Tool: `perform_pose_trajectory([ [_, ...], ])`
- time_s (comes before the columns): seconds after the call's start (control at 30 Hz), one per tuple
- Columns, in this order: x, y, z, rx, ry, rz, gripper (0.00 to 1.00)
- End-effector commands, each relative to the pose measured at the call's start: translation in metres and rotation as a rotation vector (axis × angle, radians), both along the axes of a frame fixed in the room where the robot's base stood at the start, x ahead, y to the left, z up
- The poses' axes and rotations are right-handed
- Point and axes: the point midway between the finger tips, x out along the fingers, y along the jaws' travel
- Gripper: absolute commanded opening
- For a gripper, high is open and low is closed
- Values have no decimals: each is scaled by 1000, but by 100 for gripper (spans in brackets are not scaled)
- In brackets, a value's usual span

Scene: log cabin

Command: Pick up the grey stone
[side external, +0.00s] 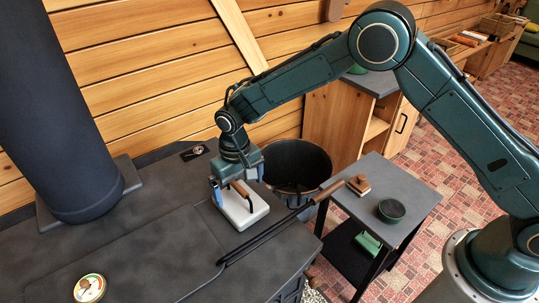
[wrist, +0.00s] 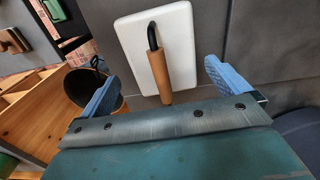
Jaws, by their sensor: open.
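A pale grey-white slab (side external: 240,212) with rounded corners lies flat on the dark stove top (side external: 150,215). It is the only stone-like block I see. A brown wooden handle (wrist: 163,68) on a bent black rod rises from the slab (wrist: 183,45). My gripper (side external: 238,187) is low over the slab, pointing down. Its blue fingers are open. In the wrist view, my gripper (wrist: 161,72) has one finger on either side of the slab and handle, with gaps, and holds nothing. In the side view it partly hides the slab's far part.
A black poker (side external: 285,226) with a wooden handle lies beside the slab, reaching past the stove edge. A black bucket (side external: 297,165) stands behind. A side table (side external: 400,222) holds a brush and a round tin. A thick stovepipe (side external: 75,100) rises at left; a gauge (side external: 89,288) lies front left.

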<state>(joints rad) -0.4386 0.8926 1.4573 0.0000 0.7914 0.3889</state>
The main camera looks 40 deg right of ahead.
Motion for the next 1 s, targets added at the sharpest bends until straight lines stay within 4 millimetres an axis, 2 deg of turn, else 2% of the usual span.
perform_pose_trajectory([
  [0.5,-1,3,-48,0,1,0,100],
  [1.0,0,3,-50,0,0,0,100],
])
